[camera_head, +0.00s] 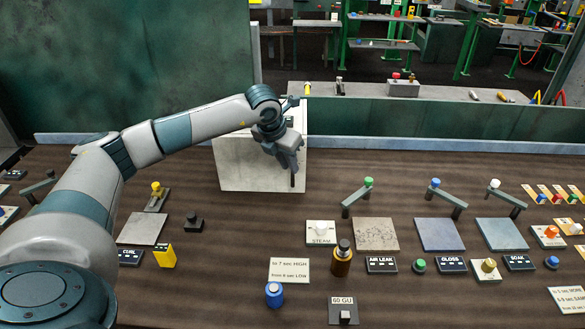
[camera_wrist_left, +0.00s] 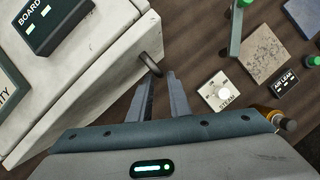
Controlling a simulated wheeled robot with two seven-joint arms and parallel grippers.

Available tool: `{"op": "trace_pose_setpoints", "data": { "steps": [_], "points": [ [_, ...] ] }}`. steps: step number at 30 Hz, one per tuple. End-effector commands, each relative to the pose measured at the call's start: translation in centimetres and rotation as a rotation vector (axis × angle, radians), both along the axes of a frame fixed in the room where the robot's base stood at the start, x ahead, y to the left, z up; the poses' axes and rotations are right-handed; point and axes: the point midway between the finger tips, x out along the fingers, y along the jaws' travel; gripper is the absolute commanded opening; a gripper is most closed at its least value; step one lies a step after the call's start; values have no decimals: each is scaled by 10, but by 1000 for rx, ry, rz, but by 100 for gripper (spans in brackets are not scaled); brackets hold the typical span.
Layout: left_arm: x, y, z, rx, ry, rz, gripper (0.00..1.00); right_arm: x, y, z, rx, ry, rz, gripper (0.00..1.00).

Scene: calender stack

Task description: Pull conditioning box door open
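The conditioning box (camera_head: 240,165) is a pale grey-white box at the back middle of the bench, partly hidden behind my left arm in the head view. In the left wrist view the box (camera_wrist_left: 95,75) fills the left side, and a dark curved handle (camera_wrist_left: 151,64) sticks out from its edge. My left gripper (camera_head: 292,182) points down by the box's right side. In the wrist view its two fingers (camera_wrist_left: 161,76) are apart with a narrow empty gap. The handle is just beyond the left fingertip; contact cannot be told. My right gripper is out of view.
A STEAM plate with a white knob (camera_head: 321,231) and a brown bottle (camera_head: 342,258) stand to the front right. Several levers, including a green-knobbed one (camera_head: 357,196), and square plates are further right. The bench (camera_head: 270,220) is bare just in front of the box.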

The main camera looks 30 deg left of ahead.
Motion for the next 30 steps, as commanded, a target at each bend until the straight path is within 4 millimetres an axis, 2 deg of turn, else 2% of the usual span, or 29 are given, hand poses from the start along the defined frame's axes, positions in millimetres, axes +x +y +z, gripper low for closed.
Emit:
{"op": "trace_pose_setpoints", "data": {
  "steps": [1,9,15,23,25,30],
  "points": [
    [3,-1,-6,-1,3,0,17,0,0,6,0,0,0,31],
    [16,-1,-38,0,2,1,17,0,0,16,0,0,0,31],
    [19,-1,-46,0,0,0,17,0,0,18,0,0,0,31],
    [19,-1,-47,0,0,-1,17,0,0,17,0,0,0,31],
    [19,-1,-46,0,0,-1,0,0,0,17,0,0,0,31],
    [19,-1,-46,0,0,-1,0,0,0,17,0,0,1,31]
  ]
}}
